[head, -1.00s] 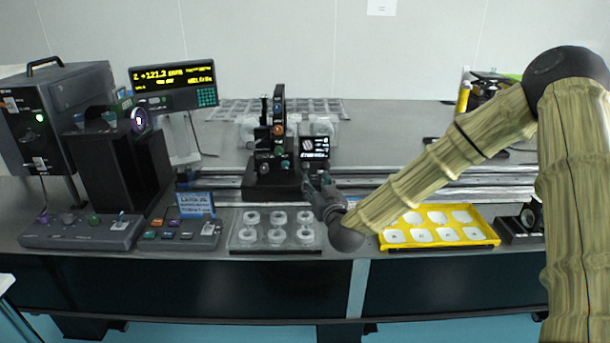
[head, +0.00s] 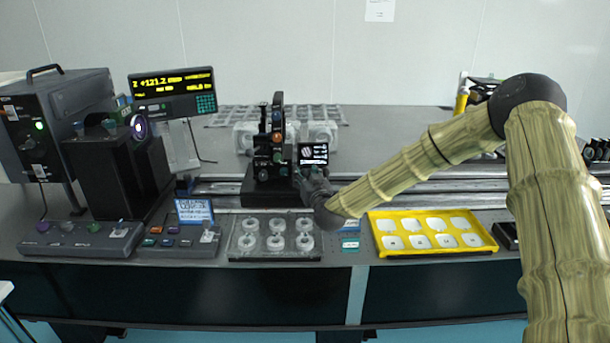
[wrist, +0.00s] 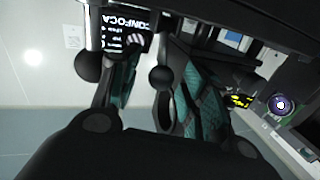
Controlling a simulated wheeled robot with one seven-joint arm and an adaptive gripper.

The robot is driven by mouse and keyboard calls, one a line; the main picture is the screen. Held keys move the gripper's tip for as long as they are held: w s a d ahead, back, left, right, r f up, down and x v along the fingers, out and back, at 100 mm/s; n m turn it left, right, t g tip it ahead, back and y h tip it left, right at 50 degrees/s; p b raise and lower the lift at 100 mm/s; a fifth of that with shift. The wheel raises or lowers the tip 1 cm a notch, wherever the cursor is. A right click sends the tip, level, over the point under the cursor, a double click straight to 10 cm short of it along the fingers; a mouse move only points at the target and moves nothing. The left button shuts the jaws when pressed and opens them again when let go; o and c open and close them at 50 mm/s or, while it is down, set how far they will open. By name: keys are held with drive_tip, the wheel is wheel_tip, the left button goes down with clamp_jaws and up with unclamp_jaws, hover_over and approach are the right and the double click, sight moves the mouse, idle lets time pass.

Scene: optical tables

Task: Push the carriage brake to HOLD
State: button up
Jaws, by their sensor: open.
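The black carriage (head: 262,190) sits on the metal rail behind the parts trays, with an upright stack of optics and a small screen (head: 313,154). The screen, with "CONFOCAL" lettering, also shows in the wrist view (wrist: 120,38), close beyond the fingers. My gripper (head: 303,176) is at the right front of the carriage, just below the screen. In the wrist view its dark teal fingers (wrist: 148,88) are apart, with no object clearly held between them. I cannot pick out the carriage brake or its HOLD mark; my gripper hides part of the carriage's right side.
A clear tray of white rings (head: 275,237) and a yellow tray of white pieces (head: 432,234) lie along the front edge. Control boxes (head: 180,242), a blue sign (head: 195,211) and a readout (head: 172,91) stand to the left. The rail (head: 400,190) is bare right of my gripper.

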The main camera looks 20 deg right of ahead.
drive_tip(key=shift+w, duration=0.1)
clamp_jaws()
